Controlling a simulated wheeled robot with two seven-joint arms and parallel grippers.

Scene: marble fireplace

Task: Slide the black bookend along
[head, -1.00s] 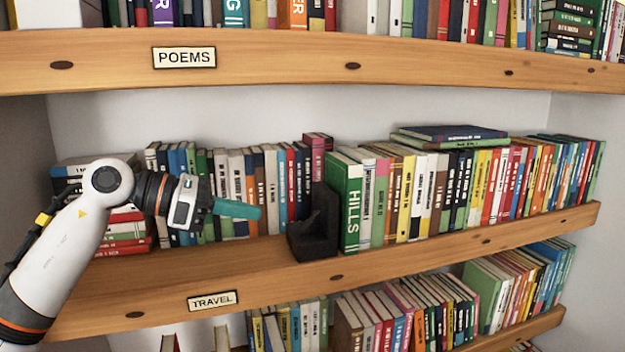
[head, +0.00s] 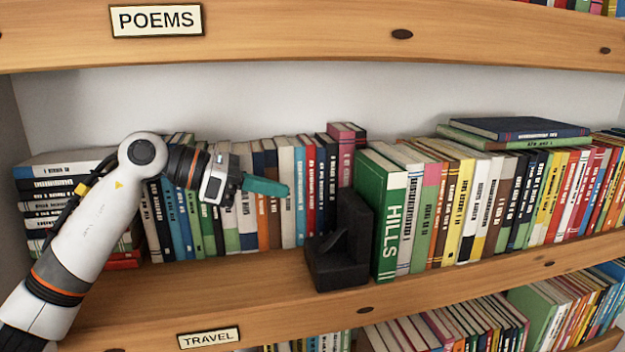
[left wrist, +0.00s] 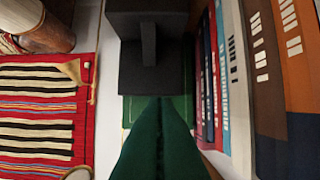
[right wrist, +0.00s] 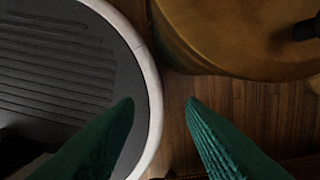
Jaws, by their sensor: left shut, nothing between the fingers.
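The black bookend (head: 338,250) stands upright on the middle shelf, against the green HILLS book (head: 390,225). My left gripper (head: 287,189) is shut and empty, its teal fingers pointing right, to the left of the bookend and above the shelf board. In the left wrist view the bookend (left wrist: 150,68) is straight ahead of the closed fingertips (left wrist: 160,100); whether they touch it I cannot tell. My right gripper (right wrist: 160,102) shows only in the right wrist view, with its fingers apart and nothing between them, well away from the bookend.
The shelf board (head: 220,285) is bare in front of the left row of books (head: 240,215). A book stack (head: 50,205) lies at the far left. Books fill the shelf right of the bookend. The POEMS shelf (head: 300,35) runs above. A striped rug (left wrist: 45,115) lies below.

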